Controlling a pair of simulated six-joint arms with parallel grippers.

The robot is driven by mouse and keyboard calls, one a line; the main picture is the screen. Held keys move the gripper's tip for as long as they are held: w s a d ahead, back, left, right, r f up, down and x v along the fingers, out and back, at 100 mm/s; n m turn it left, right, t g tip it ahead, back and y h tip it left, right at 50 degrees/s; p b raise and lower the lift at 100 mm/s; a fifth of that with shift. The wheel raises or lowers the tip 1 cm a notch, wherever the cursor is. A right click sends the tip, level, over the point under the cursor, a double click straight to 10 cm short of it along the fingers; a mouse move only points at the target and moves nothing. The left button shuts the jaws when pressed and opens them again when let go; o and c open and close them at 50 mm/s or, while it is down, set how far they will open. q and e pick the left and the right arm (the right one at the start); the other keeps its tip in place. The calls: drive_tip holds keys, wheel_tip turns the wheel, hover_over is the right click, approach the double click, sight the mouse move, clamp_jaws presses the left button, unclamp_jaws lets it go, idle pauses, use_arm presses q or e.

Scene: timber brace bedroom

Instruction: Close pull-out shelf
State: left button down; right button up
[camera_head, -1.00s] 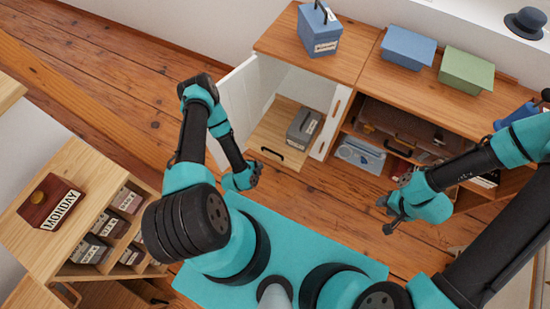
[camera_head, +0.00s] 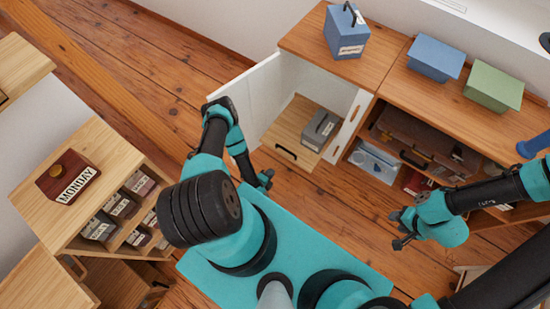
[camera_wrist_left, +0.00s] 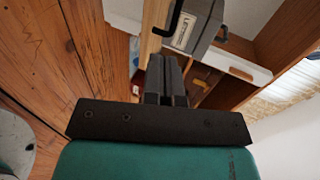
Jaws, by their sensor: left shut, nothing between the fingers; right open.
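The pull-out shelf (camera_head: 297,122) is a light wood board extended from a white-lined cabinet compartment. Its black handle (camera_head: 285,152) is on the front edge, and a grey labelled box (camera_head: 320,130) sits on it. The white cabinet door (camera_head: 246,96) stands open on the left. My left gripper (camera_head: 266,180) is shut and empty, a little in front of the shelf. In the left wrist view my left gripper (camera_wrist_left: 168,75) points toward the shelf edge, with the handle (camera_wrist_left: 178,22) and grey box (camera_wrist_left: 195,25) beyond. My right gripper (camera_head: 400,228) is open and empty over the floor, to the right.
The cabinet top (camera_head: 305,40) holds a blue-grey box (camera_head: 347,35), a blue box (camera_head: 436,57) and a green box (camera_head: 494,86). Wooden floor (camera_head: 340,205) lies clear between my grippers.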

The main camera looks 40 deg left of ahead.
use_arm(q)
drive_tip(key=r+x, duration=0.2)
drive_tip(key=x, duration=1)
drive_tip(key=shift+w, duration=0.65)
drive_tip(key=shift+w+a+f, duration=0.1)
